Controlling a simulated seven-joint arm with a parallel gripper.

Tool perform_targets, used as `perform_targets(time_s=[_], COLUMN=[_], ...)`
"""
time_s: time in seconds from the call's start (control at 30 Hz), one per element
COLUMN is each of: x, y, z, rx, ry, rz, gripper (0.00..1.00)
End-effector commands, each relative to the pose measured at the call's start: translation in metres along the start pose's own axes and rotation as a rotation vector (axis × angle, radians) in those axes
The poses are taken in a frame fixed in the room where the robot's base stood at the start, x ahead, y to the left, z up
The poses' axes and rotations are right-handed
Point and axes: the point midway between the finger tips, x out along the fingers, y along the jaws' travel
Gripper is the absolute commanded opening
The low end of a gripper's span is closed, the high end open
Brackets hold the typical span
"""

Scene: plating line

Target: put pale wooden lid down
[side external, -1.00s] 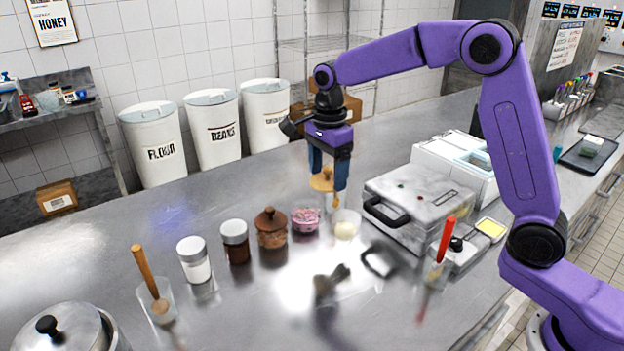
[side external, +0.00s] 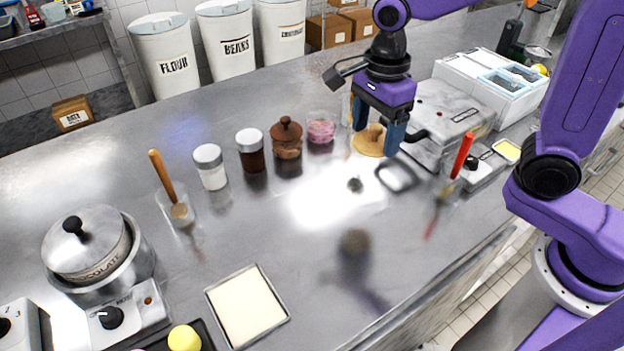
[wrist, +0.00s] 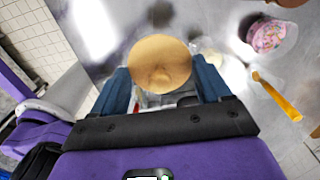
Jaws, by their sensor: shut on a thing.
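The pale wooden lid (side external: 366,144) is a round disc with a small knob on top. My gripper (side external: 375,139) is shut on it, with one blue finger on each side of the knob. In the wrist view the lid (wrist: 160,64) shows whole and round between the two fingertips (wrist: 161,84). It looks about level. The side view does not show clearly how far it is above the steel counter. A small container with pale contents (wrist: 212,58) shows just past the lid in the wrist view; in the side view the lid and fingers hide most of that spot.
A pink-filled jar (side external: 321,128), a jar with a dark wooden lid (side external: 287,140) and two shakers stand left of my gripper. The grey press (side external: 445,112) with its black handle stands close at right. The counter (side external: 310,240) in front is largely clear.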

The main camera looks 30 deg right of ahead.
Motion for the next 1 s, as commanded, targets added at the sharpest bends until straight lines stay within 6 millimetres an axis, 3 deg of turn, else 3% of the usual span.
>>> perform_targets(time_s=[0.17,0.33,0.87,1.0], x=[0.014,0.021,0.058,0.077], y=[0.030,0.033,-0.040,-0.055], z=[0.015,0.021,0.059,0.067], rx=[-0.002,0.001,0.001,0.001], ry=[0.000,0.001,0.001,0.002], rz=[0.000,0.000,0.001,0.003], gripper=[0.48,0.48,0.48,0.48])
